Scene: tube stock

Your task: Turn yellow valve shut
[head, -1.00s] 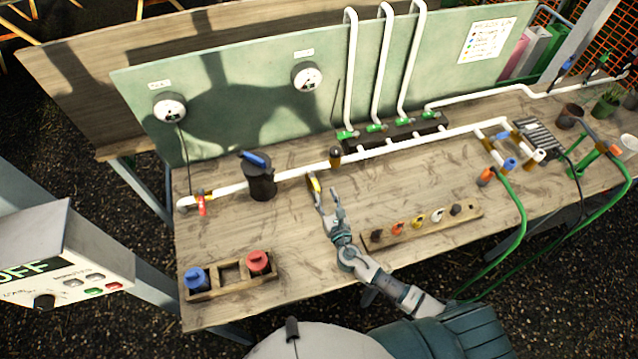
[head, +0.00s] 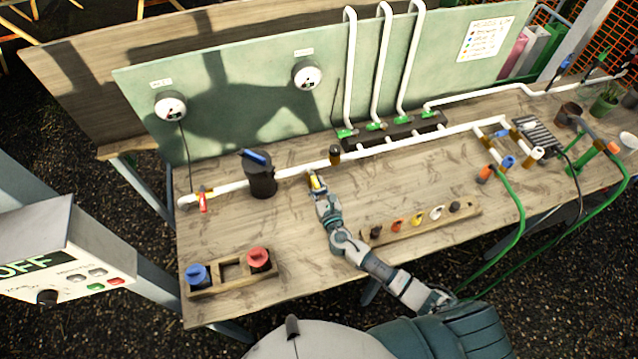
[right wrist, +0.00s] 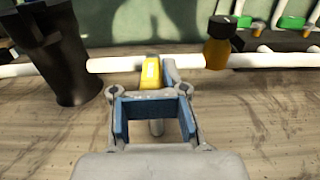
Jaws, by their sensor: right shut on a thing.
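The yellow valve handle (head: 317,182) sits on the white pipe (head: 296,171) between the black filter canister (head: 261,176) and a brown fitting. In the right wrist view the yellow handle (right wrist: 151,73) stands at the pipe, between my fingertips. My right gripper (head: 318,188) is shut on the handle, and its fingers cover part of it. The right wrist view also shows my right gripper (right wrist: 152,85) with its fingers on either side of the yellow handle. The valve body behind the handle is mostly hidden. My left gripper is not in view.
A red-handled valve (head: 202,201) is at the pipe's left end. A wooden holder (head: 232,283) with blue and red caps stands front left. A rack of coloured plugs (head: 420,222) lies right of my arm. A control box (head: 70,265) stands at the left. The tabletop between is mostly clear.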

